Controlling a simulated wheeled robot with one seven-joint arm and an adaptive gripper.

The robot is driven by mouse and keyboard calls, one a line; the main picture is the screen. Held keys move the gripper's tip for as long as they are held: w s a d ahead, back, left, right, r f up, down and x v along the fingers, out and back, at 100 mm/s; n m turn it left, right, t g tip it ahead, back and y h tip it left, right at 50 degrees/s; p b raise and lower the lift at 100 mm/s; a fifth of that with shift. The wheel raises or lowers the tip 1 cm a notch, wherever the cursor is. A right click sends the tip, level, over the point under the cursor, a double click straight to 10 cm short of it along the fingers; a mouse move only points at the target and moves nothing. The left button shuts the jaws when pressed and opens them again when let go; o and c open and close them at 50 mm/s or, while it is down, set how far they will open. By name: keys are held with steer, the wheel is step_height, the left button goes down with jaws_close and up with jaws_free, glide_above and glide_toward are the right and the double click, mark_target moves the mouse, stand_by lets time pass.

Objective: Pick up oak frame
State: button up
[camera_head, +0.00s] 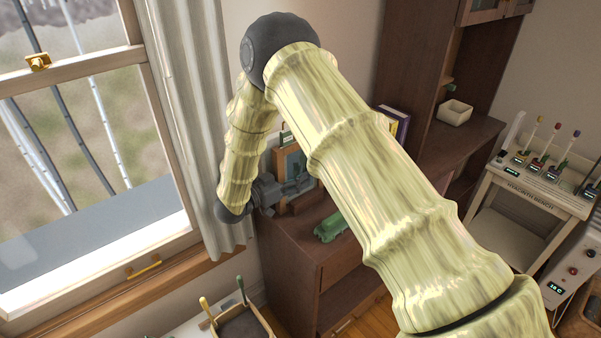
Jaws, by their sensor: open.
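A wooden picture frame with a blue-grey picture (291,162), which looks like the oak frame, stands on the dark brown cabinet (290,240) near the wall. My gripper (300,186) is open and lies in front of the frame's lower part in this view. My gripper and arm hide part of the frame. I cannot tell whether the fingers touch it or stand around its edge.
A green object (330,228) lies on the cabinet to the right of my gripper. Books (397,122) and a cream bowl (454,112) are farther right. A curtain (190,110) hangs close on the left, beside the window. A tray (243,326) is below.

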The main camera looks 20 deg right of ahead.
jaws_close()
steer(key=shift+r, duration=0.1)
step_height(320, 180, up, 18)
steer(key=b, duration=0.2)
steer(key=shift+b, duration=0.3)
stand_by(0.5)
